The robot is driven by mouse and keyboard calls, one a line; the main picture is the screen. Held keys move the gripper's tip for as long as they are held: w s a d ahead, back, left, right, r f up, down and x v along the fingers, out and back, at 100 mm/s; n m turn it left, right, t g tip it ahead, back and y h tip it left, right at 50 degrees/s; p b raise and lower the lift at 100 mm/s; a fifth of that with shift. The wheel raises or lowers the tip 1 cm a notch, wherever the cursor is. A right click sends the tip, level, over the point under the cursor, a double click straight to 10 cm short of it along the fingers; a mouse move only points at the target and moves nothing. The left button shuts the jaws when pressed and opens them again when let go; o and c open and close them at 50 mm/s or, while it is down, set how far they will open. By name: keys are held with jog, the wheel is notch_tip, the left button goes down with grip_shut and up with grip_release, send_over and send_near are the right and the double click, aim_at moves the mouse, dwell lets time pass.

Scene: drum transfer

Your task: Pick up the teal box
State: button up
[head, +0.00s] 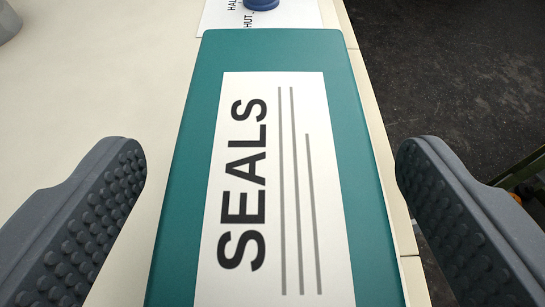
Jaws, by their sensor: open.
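The teal box (187,192) lies in the middle of the head view, long side running away from me. A white label (265,180) on its top reads "SEALS" with grey lines. Its near end is cut off by the bottom of the picture. My gripper (270,165) is open, with one studded grey finger on each side of the box. A gap shows between the left finger and the box, and between the right finger and the box. I cannot tell how the finger height compares with the box top.
The box is on a cream table top (110,80), close to its right edge. Beyond the edge is a dark floor (450,70). A white sheet with print (300,15) and a blue round thing (262,4) are at the far end. A grey object (8,20) is at top left.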

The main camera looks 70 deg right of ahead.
jog(key=shift+f, duration=0.1)
jog(key=c, duration=1.3)
jog(key=shift+o, duration=0.2)
jog(key=shift+r, duration=0.2)
